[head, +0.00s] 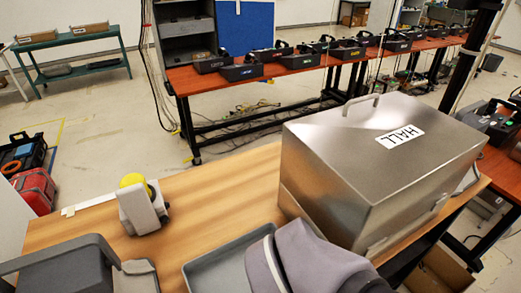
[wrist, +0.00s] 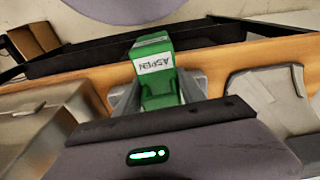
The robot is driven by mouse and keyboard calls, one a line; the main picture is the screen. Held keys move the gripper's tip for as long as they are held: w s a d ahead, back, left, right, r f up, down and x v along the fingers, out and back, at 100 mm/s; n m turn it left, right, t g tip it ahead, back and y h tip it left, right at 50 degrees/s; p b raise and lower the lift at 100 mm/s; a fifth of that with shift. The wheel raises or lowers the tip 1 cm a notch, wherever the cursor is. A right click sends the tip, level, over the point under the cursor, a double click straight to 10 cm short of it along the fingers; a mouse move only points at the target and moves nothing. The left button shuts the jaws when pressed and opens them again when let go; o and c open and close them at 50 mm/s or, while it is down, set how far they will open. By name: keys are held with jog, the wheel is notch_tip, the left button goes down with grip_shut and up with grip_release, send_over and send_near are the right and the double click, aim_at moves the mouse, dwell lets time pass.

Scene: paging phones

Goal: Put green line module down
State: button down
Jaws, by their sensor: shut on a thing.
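The green line module (wrist: 157,90) shows in the wrist view with a white label reading ASPEN, upside down in that picture. My gripper (wrist: 160,92) is shut on it, with a grey finger on each side. The module and fingertips do not show in the head view, where my grey-mauve arm covers part of the near desk. A wooden desk (head: 195,205) lies below. Whether the module touches any surface I cannot tell.
A metal box (head: 385,165) labelled HALL stands on the desk's right side. A grey tray (head: 222,268) lies beside my arm. A white device with a yellow top (head: 140,205) stands left, near a dark grey case (head: 65,268). The desk's middle is clear.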

jog(key=shift+s+d+f, duration=0.25)
jog(key=shift+s+f, duration=0.1)
jog(key=shift+s, duration=0.05)
jog(key=w+a+p, duration=0.1)
jog(key=w+p, duration=0.1)
jog(key=p, duration=0.1)
jog(key=w+a+p, duration=0.1)
jog(key=p, duration=0.1)
jog(key=w+a+p, duration=0.2)
jog(key=p, duration=0.1)
jog(key=shift+w+r+p, duration=0.15)
jog(key=shift+w+p, duration=0.15)
jog(key=w+a+f, duration=0.1)
jog(key=w+f, duration=0.1)
jog(key=w+a+f+b, duration=0.1)
jog(key=w+a, duration=0.1)
jog(key=w, duration=0.1)
jog(key=w+a+f+b, duration=0.1)
jog(key=w+a+f, duration=0.1)
jog(key=shift+w+a+f, duration=0.1)
jog(key=shift+w+f, duration=0.05)
jog(key=shift+f, duration=0.2)
jog(key=shift+r, duration=0.2)
jog(key=shift+f, duration=0.1)
jog(key=c, duration=1.1)
grip_release()
jog(key=shift+f+b, duration=0.15)
jog(key=shift+b, duration=0.2)
jog(key=o, duration=0.4)
